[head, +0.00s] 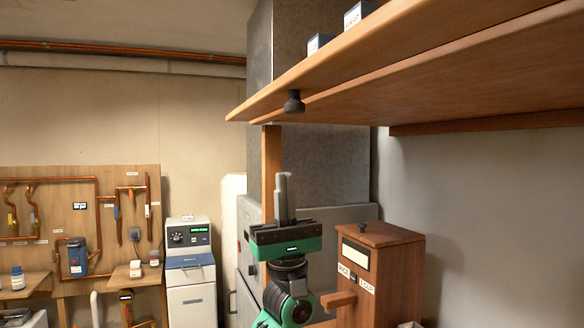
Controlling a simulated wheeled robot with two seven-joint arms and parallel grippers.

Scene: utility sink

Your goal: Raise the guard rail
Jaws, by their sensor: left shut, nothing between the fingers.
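A long wooden shelf (440,62) runs across the upper right, with a wooden strip along its near edge. A black knob (293,102) hangs from its underside near the left end. I cannot tell for certain which part is the guard rail. My left gripper (283,176) points straight up, its grey fingers shut together and empty. In the picture it stands below the knob, with a visible gap between fingertips and knob. My right gripper is not in view.
A wooden dispenser box (395,275) stands right of my left gripper, with a wooden ledge (338,299) jutting towards it. A wooden post (271,165) and grey metal cabinet (325,165) are behind. Small boxes (358,14) sit on the shelf. A white machine (190,265) stands left.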

